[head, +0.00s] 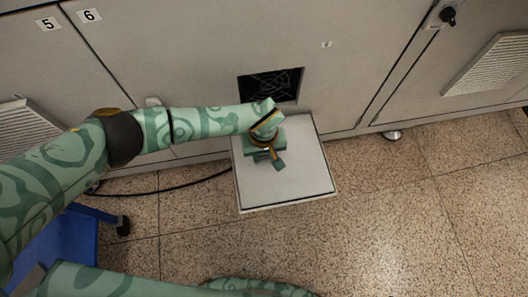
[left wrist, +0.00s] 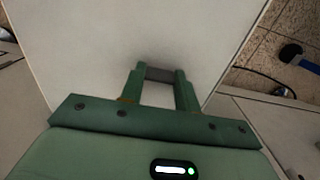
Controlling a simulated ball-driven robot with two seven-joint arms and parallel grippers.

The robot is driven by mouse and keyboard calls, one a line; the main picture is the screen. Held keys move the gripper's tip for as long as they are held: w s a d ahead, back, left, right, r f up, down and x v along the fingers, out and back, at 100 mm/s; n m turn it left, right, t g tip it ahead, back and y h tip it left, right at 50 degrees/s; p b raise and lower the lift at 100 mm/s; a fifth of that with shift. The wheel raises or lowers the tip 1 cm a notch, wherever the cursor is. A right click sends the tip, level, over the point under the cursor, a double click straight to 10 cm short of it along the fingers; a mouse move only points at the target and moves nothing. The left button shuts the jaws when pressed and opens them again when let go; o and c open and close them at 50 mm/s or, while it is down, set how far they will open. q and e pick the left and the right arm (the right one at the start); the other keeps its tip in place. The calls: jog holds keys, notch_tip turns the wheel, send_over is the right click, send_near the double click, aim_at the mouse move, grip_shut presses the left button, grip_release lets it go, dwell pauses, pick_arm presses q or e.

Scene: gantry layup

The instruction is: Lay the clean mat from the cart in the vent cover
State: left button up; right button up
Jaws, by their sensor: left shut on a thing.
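The vent cover (head: 240,204) is swung down from the cabinet and juts out over the floor below a dark opening. A pale, flat square sheet, which looks like the clean mat (head: 300,182), fills most of it inside a thin rim; it also fills much of the left wrist view (left wrist: 85,55). My left gripper (head: 277,162) is over the mat's upper middle. In the left wrist view its fingers (left wrist: 160,75) are shut on a small grey tab, seemingly the mat's. I cannot tell whether the mat rests fully on the cover. My right gripper is not seen.
The square opening (head: 270,85) shows a fan guard. Other louvred vents (head: 490,65) sit in the cabinet doors at both sides. A blue cart (head: 75,238) with a caster stands at lower left, a black cable beside it. The speckled floor at right is clear.

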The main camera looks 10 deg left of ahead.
pick_arm(q)
jog(key=shift+f, duration=0.5)
jog(key=o, duration=1)
jog(key=shift+o, duration=0.2)
